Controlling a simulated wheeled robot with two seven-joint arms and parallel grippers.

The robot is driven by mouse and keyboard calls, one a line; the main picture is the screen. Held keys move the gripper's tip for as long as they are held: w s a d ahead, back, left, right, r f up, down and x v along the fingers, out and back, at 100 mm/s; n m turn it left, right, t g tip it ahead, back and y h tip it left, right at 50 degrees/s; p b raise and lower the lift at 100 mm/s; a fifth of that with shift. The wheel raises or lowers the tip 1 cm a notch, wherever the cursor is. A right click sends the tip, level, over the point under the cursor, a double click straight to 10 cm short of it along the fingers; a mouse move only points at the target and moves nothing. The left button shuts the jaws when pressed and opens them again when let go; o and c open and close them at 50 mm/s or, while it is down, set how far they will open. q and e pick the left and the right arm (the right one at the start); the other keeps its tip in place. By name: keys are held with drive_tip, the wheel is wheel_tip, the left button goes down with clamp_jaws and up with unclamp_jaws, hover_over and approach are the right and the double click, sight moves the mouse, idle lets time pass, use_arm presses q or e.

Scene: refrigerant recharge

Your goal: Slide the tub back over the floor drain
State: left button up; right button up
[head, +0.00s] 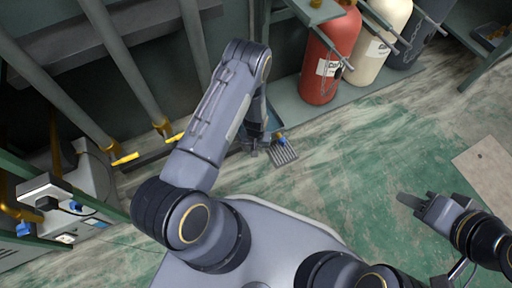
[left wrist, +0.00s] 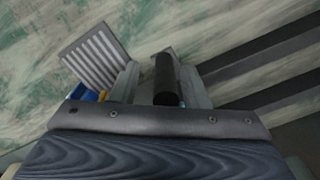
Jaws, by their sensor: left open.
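A grey slotted plate (head: 284,154), which looks like the floor drain grate, lies on the green floor just right of my left gripper (head: 254,146). It also shows in the left wrist view (left wrist: 95,56), left of the fingers. My left gripper is low near the floor, open, with its fingers partly hidden by my arm. A short black cylinder (left wrist: 166,80) shows between its fingers; I cannot tell what it belongs to. I cannot make out a tub with certainty. My right gripper (head: 416,203) is over the floor at the right; its jaw opening is unclear.
A small blue and yellow thing (head: 280,138) is beside the grate. A red cylinder (head: 328,55) and a cream cylinder (head: 380,40) stand chained at the back. Dark rails (left wrist: 265,75) lie right of the left fingers. The floor right of the grate is clear.

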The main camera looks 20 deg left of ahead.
use_arm(q)
wheel_tip(320, 180, up, 7)
drive_tip(key=p, duration=0.2)
drive_tip(key=shift+w+f+p, duration=0.1)
drive_tip(key=shift+p, duration=0.3)
drive_tip(key=shift+r, duration=0.4)
